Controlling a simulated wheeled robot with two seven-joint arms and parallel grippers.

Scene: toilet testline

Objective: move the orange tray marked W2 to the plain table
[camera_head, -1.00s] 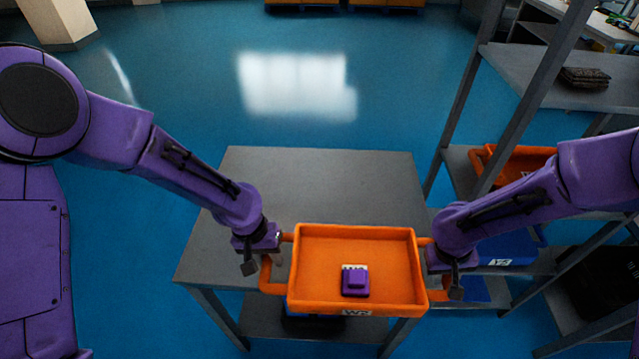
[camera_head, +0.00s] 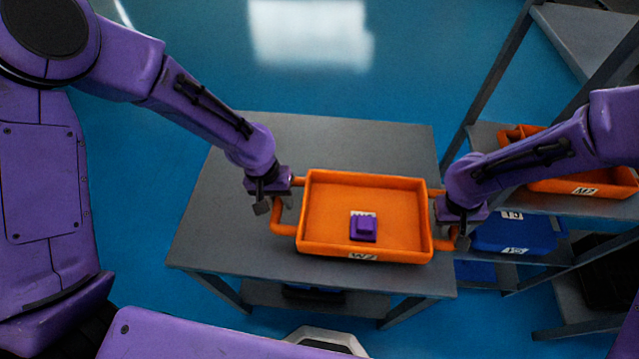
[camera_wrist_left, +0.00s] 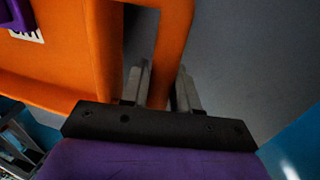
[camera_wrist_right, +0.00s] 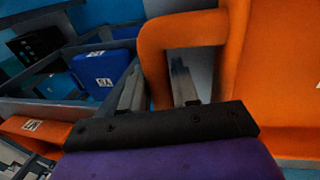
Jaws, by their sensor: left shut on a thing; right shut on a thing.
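The orange tray (camera_head: 320,215) with a W2 label on its front wall is over the grey plain table (camera_head: 215,225). A purple block (camera_head: 363,229) and a white label lie inside it. My left gripper (camera_head: 272,200) is shut on the tray's left handle, which also shows between its fingers in the left wrist view (camera_wrist_left: 165,60). My right gripper (camera_head: 455,228) is shut on the right handle, which shows in the right wrist view (camera_wrist_right: 155,60). Whether the tray's underside touches the tabletop I cannot tell.
A grey shelf rack (camera_head: 480,85) stands at the right. It holds another orange tray (camera_head: 580,186) and a blue tray (camera_head: 505,235). The tabletop behind the orange tray is clear. A dark item (camera_head: 313,293) sits on the table's lower shelf.

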